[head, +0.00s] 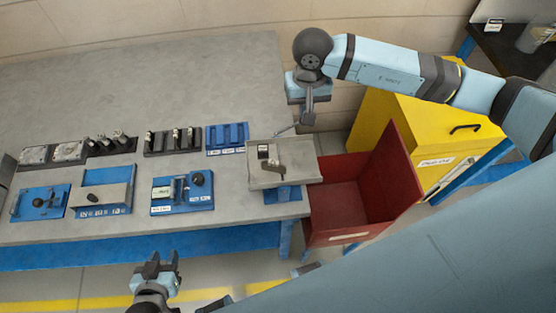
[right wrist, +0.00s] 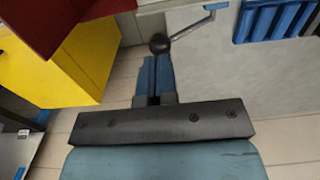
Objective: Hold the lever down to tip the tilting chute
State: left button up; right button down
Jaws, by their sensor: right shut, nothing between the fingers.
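The tilting chute (head: 257,180) is a grey tray on a blue mount at the table's right end, beside the red bin. Small dark and light parts lie in it. Its lever (head: 287,131) is a thin metal rod rising from the chute's back side; the right wrist view shows the rod (right wrist: 190,27) and its black ball knob (right wrist: 158,43). My right gripper (head: 308,118) is shut and empty, pointing down at the knob; its fingertips (right wrist: 153,62) appear at or just above it. I cannot tell whether they touch. My left gripper (head: 163,262) is open and empty, in front of the table.
The red bin (head: 338,192) stands right of the chute, before a yellow cabinet (head: 398,128). Blue fixtures (head: 182,194) and dark racks (head: 172,141) stand on the grey table (head: 200,90). The table's back is clear. A dark side table (head: 512,50) stands at top right.

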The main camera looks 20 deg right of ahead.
jog(key=shift+f, duration=0.3)
jog(key=shift+f+b, duration=0.1)
jog(key=shift+b, duration=0.3)
